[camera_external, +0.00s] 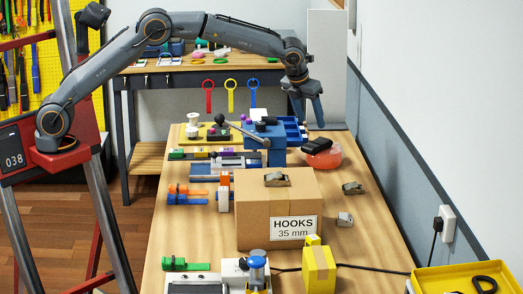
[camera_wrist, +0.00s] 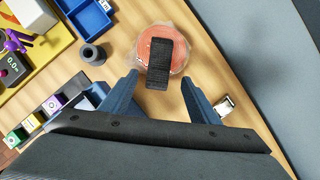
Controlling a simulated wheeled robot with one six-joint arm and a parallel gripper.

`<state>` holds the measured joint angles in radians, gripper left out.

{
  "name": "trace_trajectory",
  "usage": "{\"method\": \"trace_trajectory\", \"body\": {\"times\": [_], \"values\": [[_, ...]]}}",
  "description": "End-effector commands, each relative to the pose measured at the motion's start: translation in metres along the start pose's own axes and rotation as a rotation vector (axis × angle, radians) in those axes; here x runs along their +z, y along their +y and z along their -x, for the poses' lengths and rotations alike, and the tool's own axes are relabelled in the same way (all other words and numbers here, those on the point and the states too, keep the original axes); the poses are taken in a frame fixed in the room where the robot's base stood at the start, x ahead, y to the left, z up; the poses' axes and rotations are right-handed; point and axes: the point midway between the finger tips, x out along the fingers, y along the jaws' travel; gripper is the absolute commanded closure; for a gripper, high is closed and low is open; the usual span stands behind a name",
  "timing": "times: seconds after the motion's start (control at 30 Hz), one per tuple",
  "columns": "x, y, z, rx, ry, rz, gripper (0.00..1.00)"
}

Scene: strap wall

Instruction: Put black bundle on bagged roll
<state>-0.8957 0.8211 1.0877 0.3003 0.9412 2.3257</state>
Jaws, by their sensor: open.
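The black bundle (camera_external: 317,146) lies on top of the bagged roll (camera_external: 326,160), a reddish roll in clear wrapping near the table's far right. In the wrist view the black bundle (camera_wrist: 160,63) is a ribbed dark strip that lies across the orange bagged roll (camera_wrist: 184,55) and overhangs its lower edge. My gripper (camera_external: 308,111) is above and behind them, pointing down. In the wrist view its two blue fingers (camera_wrist: 160,88) are apart, with the bundle's lower end between them in the picture. The gripper is open and holds nothing. I cannot tell its exact height above the bundle.
A cardboard box marked HOOKS (camera_external: 275,205) stands in the middle of the table. A blue tray (camera_external: 292,130) and a grey cylinder (camera_wrist: 93,54) are left of the roll. Small metal buckles (camera_external: 352,188) lie nearer the camera. The wall (camera_external: 405,170) runs along the right side.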

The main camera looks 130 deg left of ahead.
Motion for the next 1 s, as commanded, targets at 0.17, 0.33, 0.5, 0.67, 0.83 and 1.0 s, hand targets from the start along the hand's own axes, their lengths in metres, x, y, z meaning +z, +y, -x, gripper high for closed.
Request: {"method": "trace_trajectory", "body": {"times": [0.17,0.33,0.5,0.67,0.83,1.0], "values": [[0.000,0.000,0.020,0.000,0.000,0.000,0.44],[0.000,0.000,0.027,0.000,0.001,0.000,0.44],[0.000,0.000,0.027,0.000,0.001,0.000,0.44],[0.000,0.000,0.027,0.000,0.001,0.000,0.44],[0.000,0.000,0.027,0.000,0.001,0.001,0.44],[-0.029,-0.014,0.038,-0.015,0.025,0.052,0.44]]}}
